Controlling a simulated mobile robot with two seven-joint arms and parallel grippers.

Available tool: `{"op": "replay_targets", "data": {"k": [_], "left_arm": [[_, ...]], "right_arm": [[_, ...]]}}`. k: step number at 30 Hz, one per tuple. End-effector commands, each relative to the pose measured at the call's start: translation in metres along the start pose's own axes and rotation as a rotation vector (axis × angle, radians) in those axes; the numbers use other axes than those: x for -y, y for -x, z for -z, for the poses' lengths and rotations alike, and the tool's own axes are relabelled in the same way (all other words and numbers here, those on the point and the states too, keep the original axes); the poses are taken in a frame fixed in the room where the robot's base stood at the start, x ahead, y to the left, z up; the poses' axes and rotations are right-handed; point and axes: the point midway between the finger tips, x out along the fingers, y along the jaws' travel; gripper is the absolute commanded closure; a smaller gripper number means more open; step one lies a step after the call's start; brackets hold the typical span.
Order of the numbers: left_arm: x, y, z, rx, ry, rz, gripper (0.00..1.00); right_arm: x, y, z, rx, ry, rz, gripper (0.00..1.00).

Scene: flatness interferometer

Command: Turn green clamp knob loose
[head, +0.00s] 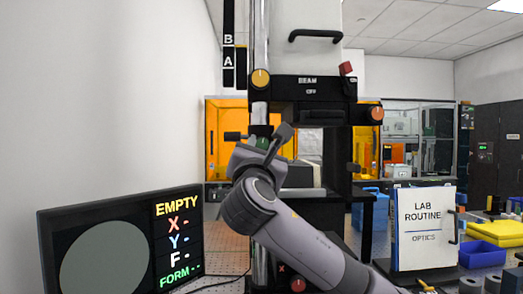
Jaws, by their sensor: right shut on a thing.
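The green clamp knob (262,143) is on the vertical column of the interferometer, below the yellow knob (261,78). Only a small part of the green knob shows, because my right gripper and wrist cover most of it. My right gripper (262,138) is at the knob, shut on it, with my arm reaching up from the lower right. The exact contact of its fingertips is hidden. My left gripper is not in view.
A black BEAM box (313,88) with an orange knob (377,113) and a red switch (346,68) is above right. A monitor (125,240) reading EMPTY stands lower left. A LAB ROUTINE sign (424,227) and yellow bins (495,233) are at right.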

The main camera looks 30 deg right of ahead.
Motion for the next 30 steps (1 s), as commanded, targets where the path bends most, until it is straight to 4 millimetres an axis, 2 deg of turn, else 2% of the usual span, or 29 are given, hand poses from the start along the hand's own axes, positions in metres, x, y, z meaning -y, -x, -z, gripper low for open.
{"op": "replay_targets", "data": {"k": [30], "left_arm": [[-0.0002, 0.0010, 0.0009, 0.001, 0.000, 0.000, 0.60]], "right_arm": [[-0.0075, -0.0009, -0.0033, -0.003, -0.874, 0.363, 0.97]]}}
